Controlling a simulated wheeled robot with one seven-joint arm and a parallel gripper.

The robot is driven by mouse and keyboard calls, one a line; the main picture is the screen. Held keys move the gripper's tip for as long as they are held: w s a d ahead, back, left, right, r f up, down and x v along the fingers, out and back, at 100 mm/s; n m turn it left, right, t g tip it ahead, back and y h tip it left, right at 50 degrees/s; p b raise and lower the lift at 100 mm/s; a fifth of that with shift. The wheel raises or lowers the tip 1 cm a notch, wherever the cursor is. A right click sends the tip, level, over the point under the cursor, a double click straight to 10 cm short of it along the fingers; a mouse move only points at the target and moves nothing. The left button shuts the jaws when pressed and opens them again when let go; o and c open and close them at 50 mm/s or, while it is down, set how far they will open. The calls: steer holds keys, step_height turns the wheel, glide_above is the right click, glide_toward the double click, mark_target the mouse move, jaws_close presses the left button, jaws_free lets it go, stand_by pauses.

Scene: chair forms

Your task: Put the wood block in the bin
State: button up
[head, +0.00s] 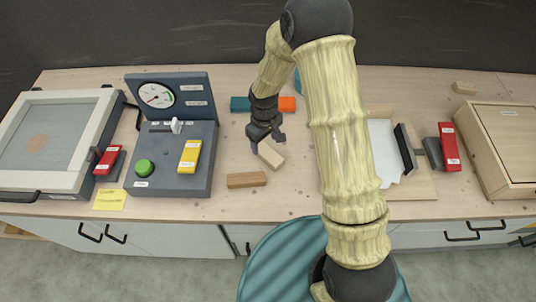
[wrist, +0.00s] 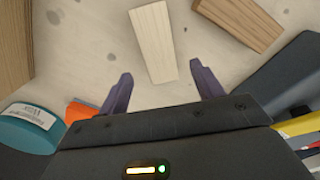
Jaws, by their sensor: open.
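A pale wood block (head: 271,155) lies on the worktop just in front of my gripper (head: 267,144). In the wrist view the pale wood block (wrist: 153,42) lies ahead of my gripper (wrist: 162,88), its near end level with the gap between the two fingers. The fingers are apart and nothing is held. A darker wood block (head: 247,180) lies nearer the front edge; the wrist view shows it too (wrist: 240,22). A teal rounded object (wrist: 30,128) with a white label is at lower left in the wrist view; I cannot tell whether it is the bin.
A dark control panel (head: 172,160) with a gauge, green button and yellow piece stands left. An orange piece (head: 287,104) and a teal piece (head: 240,104) lie behind my gripper. A wooden box (head: 510,145) is at right. My arm covers the middle of the worktop.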

mark_target(265, 150)
steer(key=shift+f, duration=0.1)
steer(key=shift+s+d+f+p, duration=0.1)
steer(key=shift+f+p, duration=0.3)
steer(key=shift+f, duration=0.85)
steer(key=shift+s+f+p, duration=0.1)
steer(key=shift+f+p, duration=0.3)
steer(key=shift+f, duration=0.85)
steer(key=shift+w, duration=0.1)
steer(key=c, duration=1.2)
steer(key=shift+o, duration=0.2)
steer(key=shift+r, duration=0.15)
step_height(265, 150, up, 10)
steer(key=b, duration=0.1)
steer(key=shift+b, duration=0.3)
